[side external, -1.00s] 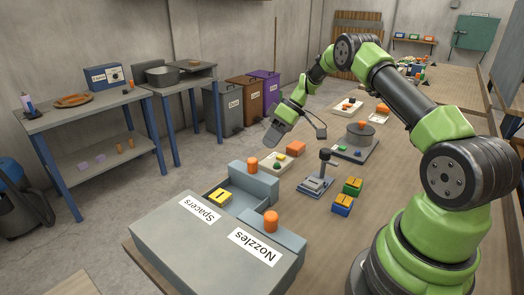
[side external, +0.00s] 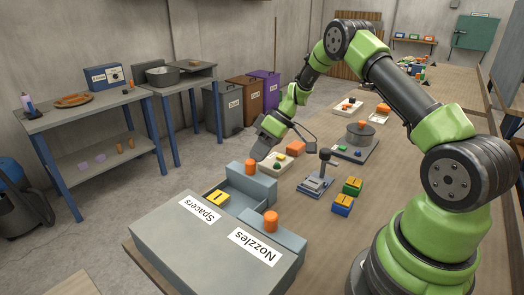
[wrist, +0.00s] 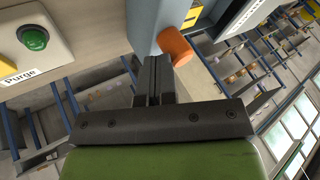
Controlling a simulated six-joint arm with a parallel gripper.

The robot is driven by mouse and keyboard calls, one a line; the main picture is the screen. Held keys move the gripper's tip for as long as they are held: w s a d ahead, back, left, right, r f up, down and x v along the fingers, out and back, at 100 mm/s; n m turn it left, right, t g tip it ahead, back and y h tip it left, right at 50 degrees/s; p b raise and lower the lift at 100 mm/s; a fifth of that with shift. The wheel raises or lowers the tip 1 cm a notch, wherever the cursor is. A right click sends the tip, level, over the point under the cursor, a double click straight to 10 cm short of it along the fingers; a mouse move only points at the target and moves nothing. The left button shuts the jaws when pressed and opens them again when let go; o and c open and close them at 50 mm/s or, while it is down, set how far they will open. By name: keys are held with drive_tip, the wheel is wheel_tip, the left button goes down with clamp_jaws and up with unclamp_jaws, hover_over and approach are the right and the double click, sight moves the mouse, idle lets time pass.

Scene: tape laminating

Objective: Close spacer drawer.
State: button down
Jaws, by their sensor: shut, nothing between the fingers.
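The spacer drawer (side external: 258,184) sticks out of the grey cabinet labelled "Spacers" (side external: 199,209), and a yellow block (side external: 218,199) lies inside it. Its orange knob (side external: 251,166) stands on the drawer's front end. My gripper (side external: 259,155) is shut and empty, just beyond the drawer front, close to the knob. In the wrist view my fingers (wrist: 153,75) are together beside the orange knob (wrist: 176,47) and the blue-grey drawer front (wrist: 160,20). I cannot tell whether they touch it.
The nozzle drawer beside it looks shut, with an orange knob (side external: 271,221). A panel with a green button (wrist: 33,39) marked "Purge" lies near my fingers. A grey press (side external: 318,180) and coloured blocks (side external: 342,205) stand to the right.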

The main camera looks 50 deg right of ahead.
drive_tip(key=a, duration=1.2)
drive_tip(key=s+d+r, duration=0.2)
drive_tip(key=d+r, duration=0.6)
drive_tip(key=d, duration=0.2)
drive_tip(key=s+a+r+m+h, duration=0.1)
drive_tip(key=s+a+r, duration=0.25)
drive_tip(key=r, duration=0.35)
drive_tip(key=s+a+r+m+t+h, duration=0.1)
drive_tip(key=s+a+r+m+t, duration=0.1)
drive_tip(key=s, duration=0.7)
drive_tip(key=s+a+r+m+t+h, duration=0.1)
drive_tip(key=s+a+r+m, duration=0.3)
drive_tip(key=s, duration=0.5)
drive_tip(key=shift+a+r+m+t+h, duration=0.3)
drive_tip(key=shift+a+r+t+h, duration=0.1)
drive_tip(key=shift+a+r+h, duration=0.35)
